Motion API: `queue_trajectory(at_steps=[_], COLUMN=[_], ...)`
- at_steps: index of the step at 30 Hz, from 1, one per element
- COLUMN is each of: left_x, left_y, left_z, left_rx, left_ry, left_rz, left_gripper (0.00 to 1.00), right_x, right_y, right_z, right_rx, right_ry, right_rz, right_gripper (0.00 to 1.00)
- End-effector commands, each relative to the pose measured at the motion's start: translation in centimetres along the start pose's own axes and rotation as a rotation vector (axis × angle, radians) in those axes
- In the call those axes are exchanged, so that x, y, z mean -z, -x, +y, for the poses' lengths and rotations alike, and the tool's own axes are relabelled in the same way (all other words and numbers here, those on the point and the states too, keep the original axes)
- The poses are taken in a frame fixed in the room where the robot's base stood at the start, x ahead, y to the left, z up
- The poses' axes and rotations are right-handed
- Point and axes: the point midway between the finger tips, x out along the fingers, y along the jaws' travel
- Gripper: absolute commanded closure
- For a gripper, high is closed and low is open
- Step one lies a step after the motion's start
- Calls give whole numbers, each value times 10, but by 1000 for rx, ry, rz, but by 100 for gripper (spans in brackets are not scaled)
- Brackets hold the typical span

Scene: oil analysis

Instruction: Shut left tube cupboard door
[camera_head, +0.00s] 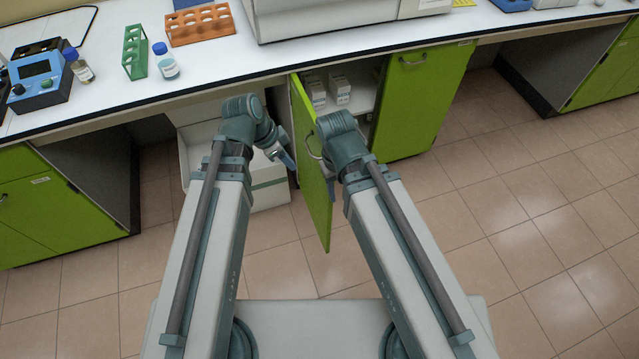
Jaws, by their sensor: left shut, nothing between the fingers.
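The left cupboard door (312,185) is green and stands open, swung out from the cupboard toward me. Its curved metal handle (312,147) shows on the left-hand face, beside my right wrist. White boxes (339,90) sit on the shelf inside the open cupboard. My left gripper (288,160) is shut and empty, just left of the open door; I cannot tell if it touches it. My right arm reaches to the door, and its wrist covers part of the door and opening. The right gripper itself is hidden.
The closed green right door (422,100) is beside the opening. A white box-like unit (270,190) stands under the bench left of the door. The white worktop (200,72) carries tube racks, bottles and a blue device. Tiled floor is clear at right.

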Motion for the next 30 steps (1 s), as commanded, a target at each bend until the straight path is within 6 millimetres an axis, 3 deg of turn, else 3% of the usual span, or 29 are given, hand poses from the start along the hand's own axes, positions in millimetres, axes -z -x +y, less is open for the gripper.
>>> queue_trajectory(at_steps=[11, 30], left_x=[-1, 0], left_y=[-12, -107], left_z=[-4, -5], left_rx=[5, 5], left_ry=[-40, -39], left_rz=[19, 18], left_gripper=[100, 100], right_x=[1, 6], right_y=[-14, -101], right_z=[-1, -10], right_rx=[0, 0], right_ry=[0, 1], right_rz=[0, 0], right_gripper=[50, 50])
